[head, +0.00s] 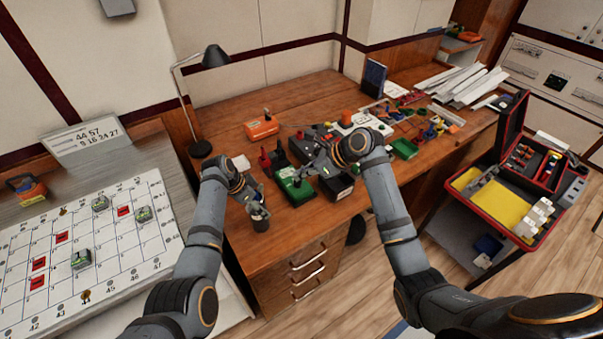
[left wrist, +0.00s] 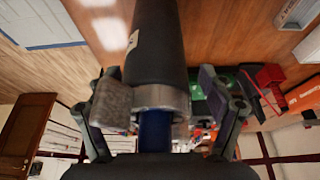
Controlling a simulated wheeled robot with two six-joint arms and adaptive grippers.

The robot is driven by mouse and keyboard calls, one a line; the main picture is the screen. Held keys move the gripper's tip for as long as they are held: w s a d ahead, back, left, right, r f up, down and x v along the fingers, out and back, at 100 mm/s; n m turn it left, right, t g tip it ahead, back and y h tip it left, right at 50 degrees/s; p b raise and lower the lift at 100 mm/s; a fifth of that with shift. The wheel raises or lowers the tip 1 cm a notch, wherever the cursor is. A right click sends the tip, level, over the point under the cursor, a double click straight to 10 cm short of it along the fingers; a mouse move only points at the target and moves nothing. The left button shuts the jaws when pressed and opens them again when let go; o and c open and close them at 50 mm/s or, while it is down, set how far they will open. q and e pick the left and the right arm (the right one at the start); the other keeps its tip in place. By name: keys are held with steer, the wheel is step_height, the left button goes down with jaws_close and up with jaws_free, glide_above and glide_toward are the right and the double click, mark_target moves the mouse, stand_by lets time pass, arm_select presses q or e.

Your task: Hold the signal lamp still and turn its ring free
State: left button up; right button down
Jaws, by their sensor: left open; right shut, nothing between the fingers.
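The signal lamp is a dark cylinder (head: 261,223) near the front edge of the wooden desk. In the left wrist view its dark body (left wrist: 157,50) fills the top middle, with a pale metal ring (left wrist: 160,97) and a blue part (left wrist: 155,130) at one end. My left gripper (head: 256,204) is open at the lamp, its fingers on either side of it; in the left wrist view I cannot tell whether they touch it. My right gripper (head: 308,166) is shut and empty above the dark boxes to the right of the lamp.
A green box (head: 293,190) and a dark box (head: 338,186) stand close to the right of the lamp. An orange box (head: 262,128) and a desk lamp (head: 214,57) are farther back. A numbered white board (head: 110,245) lies left; an open red case (head: 510,225) stands right.

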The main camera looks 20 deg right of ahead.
arm_select(q)
steer(key=v, duration=1.2)
